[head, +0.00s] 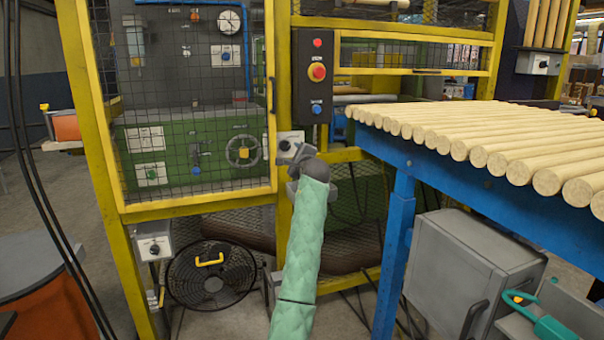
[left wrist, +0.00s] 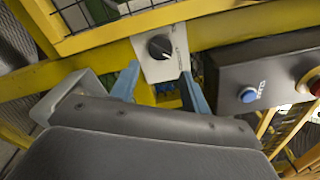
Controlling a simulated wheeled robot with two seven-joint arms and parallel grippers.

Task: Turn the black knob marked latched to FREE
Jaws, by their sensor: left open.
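A black knob (left wrist: 159,47) sits on a pale grey switch plate fixed to the yellow frame in the left wrist view. Small print beside it is too small to read. In the head view the same grey box (head: 285,140) is at the gate's right post, partly covered by my gripper. My left gripper (head: 303,155) is in front of the box. In the left wrist view its two blue-grey fingers (left wrist: 160,88) are apart and empty, just below the knob and not around it. My right gripper is not in view.
A black panel (head: 313,75) with red and blue buttons hangs above the box. Similar knob boxes sit low left (head: 154,243) and far right (head: 540,63). Right is a blue table (head: 400,190) with wooden rods. A yellow mesh gate (head: 197,207) stands left, a fan (head: 212,277) below.

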